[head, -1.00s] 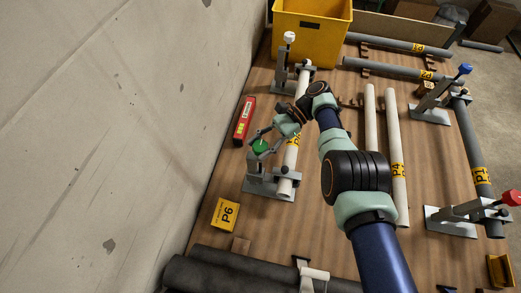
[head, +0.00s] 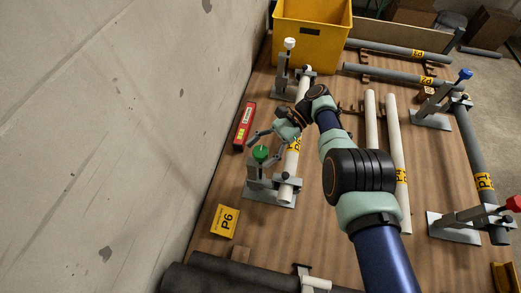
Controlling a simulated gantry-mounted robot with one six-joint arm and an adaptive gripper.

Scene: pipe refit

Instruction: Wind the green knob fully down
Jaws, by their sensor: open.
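The green knob (head: 261,153) tops the grey clamp (head: 266,186) near the front end of a white pipe (head: 287,178), beside the concrete wall. My gripper (head: 262,144) is open, with its fingers spread close behind the knob. I cannot tell whether a finger touches the knob. The clamp's arm reaches right to the pipe's front end; my wrist hides part of the pipe's middle.
A white-knobbed clamp (head: 288,60) holds the pipe's far end. A red level (head: 244,126) lies left of the gripper, along the wall (head: 110,130). A yellow P6 block (head: 225,221) lies in front. White pipes (head: 397,160) lie right of my arm.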

